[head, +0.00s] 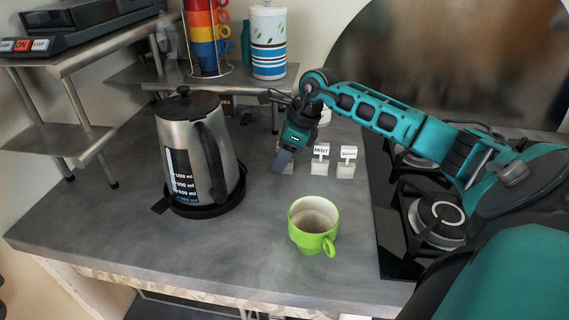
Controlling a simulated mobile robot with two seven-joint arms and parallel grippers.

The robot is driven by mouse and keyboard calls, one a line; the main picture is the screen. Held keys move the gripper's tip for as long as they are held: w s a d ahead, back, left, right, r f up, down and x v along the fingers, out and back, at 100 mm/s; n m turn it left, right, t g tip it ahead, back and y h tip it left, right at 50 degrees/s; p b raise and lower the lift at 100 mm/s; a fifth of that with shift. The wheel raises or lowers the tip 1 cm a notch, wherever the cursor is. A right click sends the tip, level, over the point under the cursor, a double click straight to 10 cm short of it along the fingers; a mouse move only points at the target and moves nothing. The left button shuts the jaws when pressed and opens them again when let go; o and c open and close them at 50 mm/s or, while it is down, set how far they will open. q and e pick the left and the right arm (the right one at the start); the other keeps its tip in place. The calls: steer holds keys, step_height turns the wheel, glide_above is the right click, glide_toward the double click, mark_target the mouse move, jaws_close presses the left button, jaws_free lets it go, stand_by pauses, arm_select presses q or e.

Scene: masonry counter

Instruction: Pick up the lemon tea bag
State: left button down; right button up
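My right gripper (281,163) points down over a small pale item (288,169) at the left end of a short row on the counter. The gripper hides most of that item and any label on it, so I cannot tell if it is the lemon tea bag. Whether the fingers are open or shut on it does not show. Beside it stands a small pale holder with a label reading MINT (321,151). Right of that is a similar one with a label (348,153) too small to read surely. My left gripper is not in view.
A steel kettle (181,150) stands left on its black base. A green mug (313,226) stands at the front. A gas stove (438,222) lies right. A shelf with stacked coloured cups (203,35) and a patterned canister (268,45) is behind. The counter's front left is clear.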

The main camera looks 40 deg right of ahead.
jaws_close()
steer(key=shift+r, duration=0.2)
